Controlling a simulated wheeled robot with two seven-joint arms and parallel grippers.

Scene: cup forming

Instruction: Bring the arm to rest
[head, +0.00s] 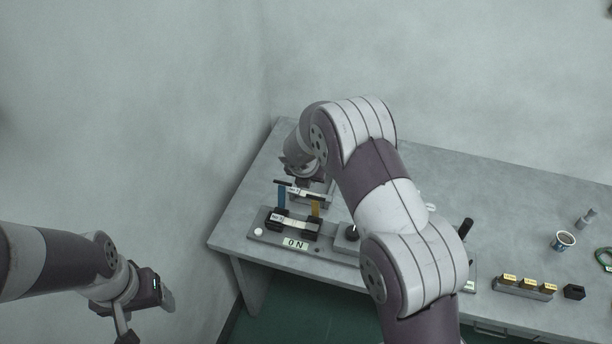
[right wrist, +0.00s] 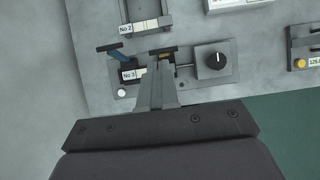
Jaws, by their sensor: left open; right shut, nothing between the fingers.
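My right arm reaches across the bench (head: 530,195). Its gripper (head: 296,180) is shut and empty at the bench's left end, mostly hidden behind the arm in the head view. In the head view this switch has a blue arm (head: 281,198) and a yellow arm (head: 315,209), both upright. My left gripper (head: 148,312) is open and empty, left of the bench.
An ON plate (head: 295,244) marks the front of the switch base. A black knob (right wrist: 215,59) is right of the switch. A No 2 unit (right wrist: 146,21) stands behind. A cup (head: 563,241), yellow-labelled blocks (head: 527,284) and a green ring (head: 605,260) are at the right.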

